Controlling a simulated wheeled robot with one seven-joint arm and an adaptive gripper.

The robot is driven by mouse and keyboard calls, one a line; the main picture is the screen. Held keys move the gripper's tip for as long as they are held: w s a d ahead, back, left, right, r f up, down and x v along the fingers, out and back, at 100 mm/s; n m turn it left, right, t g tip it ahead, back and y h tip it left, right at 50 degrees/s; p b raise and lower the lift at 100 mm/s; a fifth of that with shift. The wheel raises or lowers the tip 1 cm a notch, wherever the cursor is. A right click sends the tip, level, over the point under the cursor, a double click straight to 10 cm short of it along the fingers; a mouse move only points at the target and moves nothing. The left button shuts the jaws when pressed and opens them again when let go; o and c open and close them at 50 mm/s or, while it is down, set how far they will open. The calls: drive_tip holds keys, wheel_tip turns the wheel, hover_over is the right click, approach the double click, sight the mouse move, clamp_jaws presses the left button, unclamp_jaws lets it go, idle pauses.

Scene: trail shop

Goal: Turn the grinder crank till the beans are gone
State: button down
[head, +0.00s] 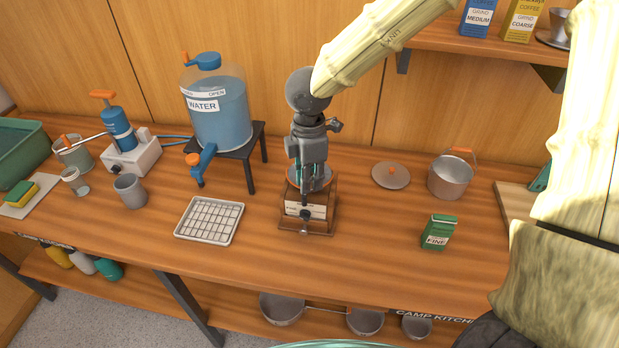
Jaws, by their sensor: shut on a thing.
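The grinder (318,222) stands on the counter in the middle of the head view. It has a wooden box body with a pale label and a small drawer knob in front. My gripper (308,182) points down right over its top and is shut on the grinder crank, which is mostly hidden behind the fingers. A bit of teal and an orange rim show around the fingertips. The hopper's inside is hidden, so I cannot tell how many beans are in it.
A tray with a grid (209,221) lies left of the grinder; a water tank (219,120) on a black stand is behind it. A green carton (438,233), a lid (391,175) and a pot (451,178) stand to the right. The counter in front is clear.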

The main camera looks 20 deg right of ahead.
drive_tip(key=w+a, duration=0.2)
drive_tip(key=a, duration=0.1)
drive_tip(key=shift+w, duration=0.3)
drive_tip(key=shift+r+p, duration=0.1)
drive_tip(key=shift+p, duration=0.2)
drive_tip(key=w, duration=0.1)
drive_tip(key=w+a+p, duration=0.1)
drive_tip(key=w, duration=0.1)
drive_tip(key=shift+w+a, duration=0.15)
drive_tip(key=shift+w, duration=0.15)
drive_tip(key=shift+w, duration=0.1)
